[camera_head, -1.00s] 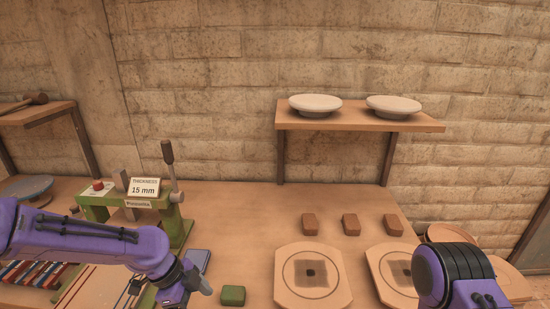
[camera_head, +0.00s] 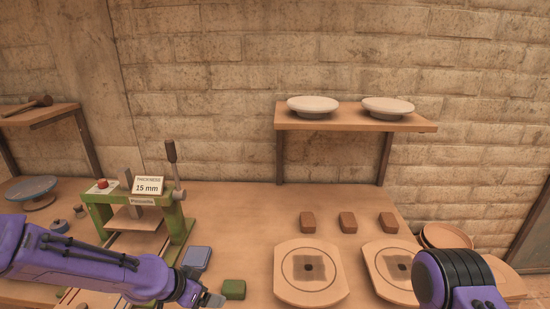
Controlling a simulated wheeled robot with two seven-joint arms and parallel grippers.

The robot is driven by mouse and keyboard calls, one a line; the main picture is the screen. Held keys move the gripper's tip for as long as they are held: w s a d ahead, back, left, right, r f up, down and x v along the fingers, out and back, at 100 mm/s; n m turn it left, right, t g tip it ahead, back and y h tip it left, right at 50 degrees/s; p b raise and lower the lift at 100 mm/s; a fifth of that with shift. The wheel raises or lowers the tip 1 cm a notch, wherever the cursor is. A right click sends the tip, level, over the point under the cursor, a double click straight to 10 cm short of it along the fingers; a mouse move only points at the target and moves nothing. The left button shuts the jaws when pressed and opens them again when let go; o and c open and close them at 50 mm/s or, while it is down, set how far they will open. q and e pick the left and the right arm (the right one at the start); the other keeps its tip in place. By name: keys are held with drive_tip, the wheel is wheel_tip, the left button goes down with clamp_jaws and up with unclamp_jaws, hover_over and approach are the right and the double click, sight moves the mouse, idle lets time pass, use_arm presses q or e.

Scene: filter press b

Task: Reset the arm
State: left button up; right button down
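My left arm comes in from the left, low in the view. Its gripper (camera_head: 212,299) is near the bottom edge, beside a small green block (camera_head: 233,289). I cannot make out its fingers well enough to tell open from shut. My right arm shows only as a purple and black link at the lower right; its gripper is out of view. A green press (camera_head: 172,219) with a lever stands at the left, with a sign (camera_head: 148,185) reading "THICKNESS 15 mm".
Two square boards with round marks (camera_head: 308,290) (camera_head: 385,262) lie on the table. Several brown blocks (camera_head: 347,222) sit behind them. A blue-grey pad (camera_head: 197,257) lies beside the press. A wall shelf (camera_head: 355,123) holds two pale dishes (camera_head: 313,105). A blue-grey turntable (camera_head: 32,188) stands far left.

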use_arm(q)
drive_tip(key=s+a+f+n+t+y+b, duration=0.1)
drive_tip(key=s+a+f+n+y, duration=0.15)
drive_tip(key=f+n, duration=0.3)
drive_tip(key=s+a+f+n+y+b, duration=0.1)
drive_tip(key=s+a+f+n+y, duration=0.15)
drive_tip(key=s+f+n, duration=0.35)
drive_tip(key=s+a+f+n+g+y+b, duration=0.1)
drive_tip(key=s+a+f, duration=0.3)
drive_tip(key=s, duration=0.5)
drive_tip(key=s+a+f+n+g+y+b, duration=0.1)
drive_tip(key=s+a+f+y, duration=0.1)
drive_tip(key=s+f, duration=0.7)
drive_tip(key=shift+s+a+f+g+b, duration=0.2)
drive_tip(key=shift+s+a+g+b, duration=0.2)
drive_tip(key=shift+s+a, duration=0.45)
